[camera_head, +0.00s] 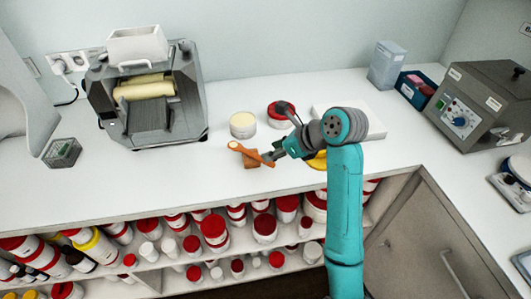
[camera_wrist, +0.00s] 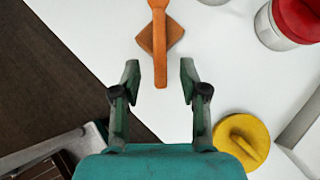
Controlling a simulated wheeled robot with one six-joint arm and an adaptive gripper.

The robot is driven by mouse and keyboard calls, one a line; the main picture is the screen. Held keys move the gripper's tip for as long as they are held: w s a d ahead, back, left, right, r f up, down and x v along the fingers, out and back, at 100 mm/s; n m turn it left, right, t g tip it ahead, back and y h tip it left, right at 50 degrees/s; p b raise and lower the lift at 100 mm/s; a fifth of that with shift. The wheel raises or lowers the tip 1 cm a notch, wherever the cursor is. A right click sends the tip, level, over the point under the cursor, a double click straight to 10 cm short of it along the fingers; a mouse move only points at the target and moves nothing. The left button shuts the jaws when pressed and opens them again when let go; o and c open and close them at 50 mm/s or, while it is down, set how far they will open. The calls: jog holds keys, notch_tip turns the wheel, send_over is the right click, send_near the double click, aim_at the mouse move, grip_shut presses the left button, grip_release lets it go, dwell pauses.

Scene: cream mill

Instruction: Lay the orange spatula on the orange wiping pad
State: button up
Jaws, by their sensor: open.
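The orange spatula (camera_head: 246,152) lies at a slant near the front of the white counter; it also shows in the wrist view (camera_wrist: 159,40). The wiping pad, an orange-brown square (camera_head: 251,163), shows partly under the spatula, and in the wrist view (camera_wrist: 175,32) the spatula crosses its left part. I cannot tell whether the spatula touches it. My gripper (camera_head: 272,155) is at the spatula's right end. In the wrist view my gripper (camera_wrist: 159,82) is open, with the spatula's near end between its fingers and gaps on both sides.
A yellow knobbed piece (camera_wrist: 241,140) lies right of my gripper. Behind stand a cream-topped tub (camera_head: 243,126) and a red-lidded jar (camera_head: 280,115). A roller mill (camera_head: 150,95) stands at left.

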jog(key=v, duration=0.6)
jog(key=shift+d+r, duration=0.2)
jog(key=shift+r, duration=0.05)
jog(key=shift+s, duration=0.1)
